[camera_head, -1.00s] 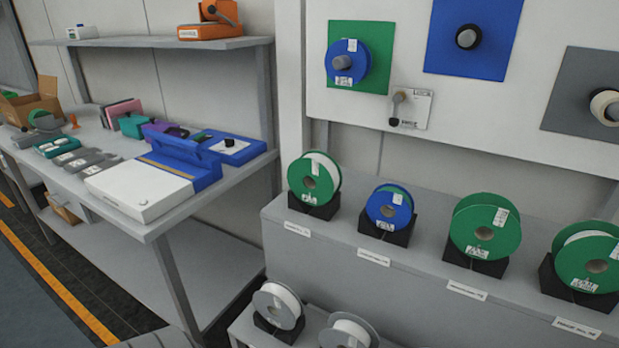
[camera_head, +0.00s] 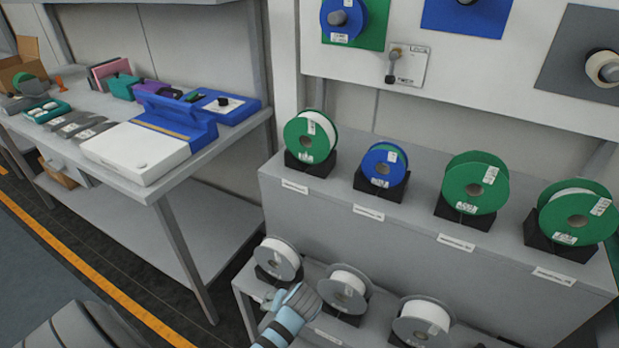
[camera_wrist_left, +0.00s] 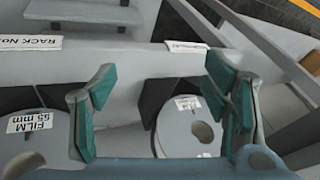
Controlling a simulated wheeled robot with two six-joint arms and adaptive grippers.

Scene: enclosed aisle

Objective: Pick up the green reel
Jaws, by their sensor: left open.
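Green-flanged reels stand upright in black holders on the upper shelf. The leftmost green reel (camera_head: 297,139) is at the shelf's left end, another green reel (camera_head: 462,187) is right of centre, and a third (camera_head: 555,216) is at the right. A reel with a blue front (camera_head: 371,168) stands among them. My left gripper (camera_head: 300,298) is low at the front, near the grey reels and below the green ones. In the left wrist view its fingers (camera_wrist_left: 163,80) are apart and hold nothing. No green reel shows in that view. My right gripper is not in view.
Grey reels (camera_head: 422,328) stand on the lower shelf; one also shows in the left wrist view (camera_wrist_left: 177,138). The upper shelf's front wall (camera_head: 340,240) rises behind them. A workbench (camera_head: 225,215) with boxes stands at left. A panel (camera_head: 450,75) with mounted reels is behind.

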